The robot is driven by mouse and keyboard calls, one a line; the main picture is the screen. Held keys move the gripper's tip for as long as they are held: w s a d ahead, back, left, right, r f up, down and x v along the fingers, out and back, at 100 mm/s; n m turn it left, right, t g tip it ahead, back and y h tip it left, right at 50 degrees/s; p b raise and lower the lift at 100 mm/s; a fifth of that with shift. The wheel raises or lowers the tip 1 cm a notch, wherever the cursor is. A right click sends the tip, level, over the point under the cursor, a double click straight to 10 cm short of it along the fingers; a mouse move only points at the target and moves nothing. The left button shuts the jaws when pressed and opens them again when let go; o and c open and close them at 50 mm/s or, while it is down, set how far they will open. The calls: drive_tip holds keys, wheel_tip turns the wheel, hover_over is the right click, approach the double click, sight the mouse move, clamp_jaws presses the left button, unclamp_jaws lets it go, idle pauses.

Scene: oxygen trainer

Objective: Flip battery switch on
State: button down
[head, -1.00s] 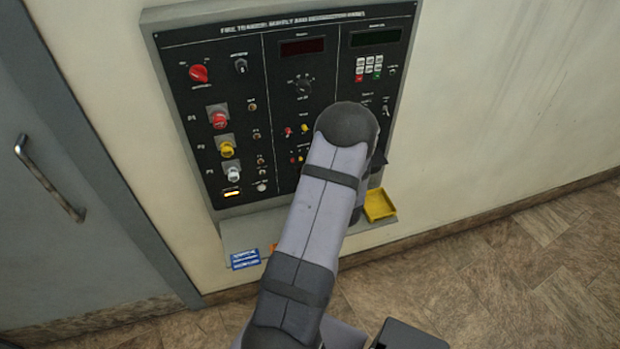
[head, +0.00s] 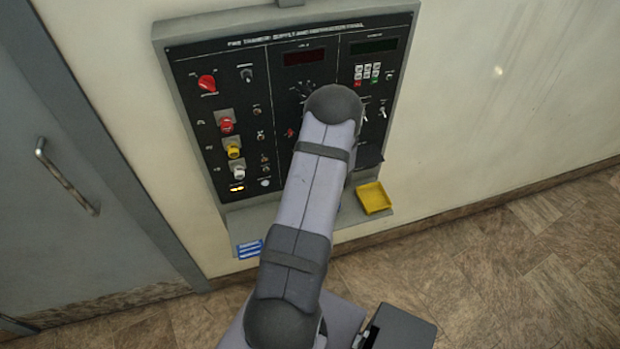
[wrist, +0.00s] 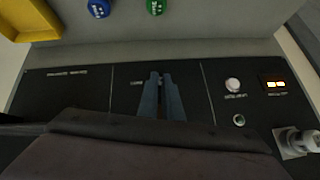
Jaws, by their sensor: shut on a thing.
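The black control panel (head: 213,110) is mounted on the wall and carries knobs, toggles and displays. My gripper (wrist: 161,80) shows in the wrist view, its two narrow blue-grey fingers close together at the lower middle section of the panel (wrist: 80,95), beside a small white label. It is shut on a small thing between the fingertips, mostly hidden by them. In the head view my arm covers the gripper and this part of the panel. I cannot read which switch is the battery switch, or its position.
A white button (wrist: 233,85) and a lit orange display (wrist: 273,84) are right of the fingers in the wrist view. The grey door (head: 75,130) is at left.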

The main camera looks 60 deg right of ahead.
drive_tip(key=c, duration=1.9)
unclamp_jaws()
drive_tip(key=shift+c, duration=0.2)
drive_tip(key=b+v, duration=0.1)
drive_tip(key=v, duration=0.6)
drive_tip(key=shift+b, duration=0.3)
drive_tip(key=shift+s+a+r, duration=0.1)
